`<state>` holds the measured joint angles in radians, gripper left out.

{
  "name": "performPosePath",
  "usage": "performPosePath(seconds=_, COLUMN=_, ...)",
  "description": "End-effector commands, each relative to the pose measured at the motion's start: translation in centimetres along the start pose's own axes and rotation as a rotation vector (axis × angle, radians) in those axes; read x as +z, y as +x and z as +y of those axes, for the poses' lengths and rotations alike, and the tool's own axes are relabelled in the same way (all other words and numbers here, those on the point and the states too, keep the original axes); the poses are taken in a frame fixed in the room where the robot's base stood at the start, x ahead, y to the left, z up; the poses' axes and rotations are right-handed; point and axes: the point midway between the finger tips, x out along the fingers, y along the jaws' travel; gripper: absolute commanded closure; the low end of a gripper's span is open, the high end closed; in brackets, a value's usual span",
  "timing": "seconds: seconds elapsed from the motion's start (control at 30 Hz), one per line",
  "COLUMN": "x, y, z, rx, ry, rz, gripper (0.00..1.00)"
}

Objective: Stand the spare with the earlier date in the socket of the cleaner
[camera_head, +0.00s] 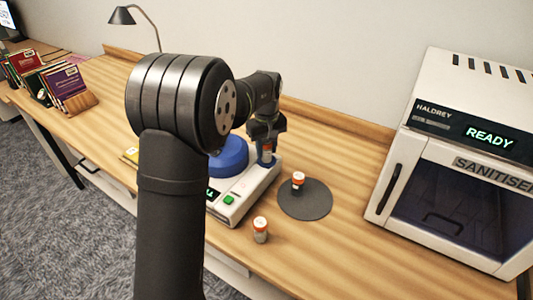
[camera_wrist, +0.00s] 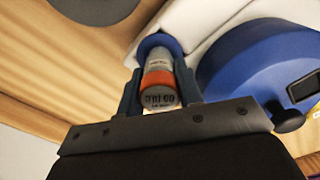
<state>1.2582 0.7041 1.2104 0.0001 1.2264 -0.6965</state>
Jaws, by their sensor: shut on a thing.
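The cleaner (camera_head: 240,195) is a white machine with a blue round lid (camera_head: 230,157), a small display and a green button. My gripper (camera_head: 266,143) is at its right back corner, shut on a small spare (camera_head: 267,157) with an orange band. In the wrist view the held spare (camera_wrist: 160,77) sits between both fingers, its grey printed end towards the camera; I cannot read the print surely. Its far end meets the blue ring of the socket (camera_wrist: 150,42); how deep it sits is hidden. Another orange-banded spare (camera_head: 260,237) stands on the table in front.
A white sanitiser (camera_head: 450,160) reading READY stands at the right. A lamp (camera_head: 122,15) and card racks (camera_head: 65,90) are at the left.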

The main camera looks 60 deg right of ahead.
Motion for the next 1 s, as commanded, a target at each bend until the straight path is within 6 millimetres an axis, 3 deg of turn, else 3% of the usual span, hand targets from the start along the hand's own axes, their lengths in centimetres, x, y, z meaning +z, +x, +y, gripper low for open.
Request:
performPosePath(seconds=0.17, x=0.1, y=2.4, z=0.0, rx=-0.001, ry=0.000, rz=-0.001, gripper=0.91)
performPosePath(seconds=0.9, x=0.1, y=4.2, z=-0.1, rx=-0.003, ry=0.000, rz=-0.004, gripper=0.91)
performPosePath(seconds=0.93, x=0.2, y=4.2, z=-0.1, rx=-0.003, ry=0.000, rz=-0.005, gripper=0.64)
performPosePath(seconds=1.0, x=0.2, y=4.2, z=-0.1, rx=-0.004, ry=0.000, rz=-0.005, gripper=0.50)
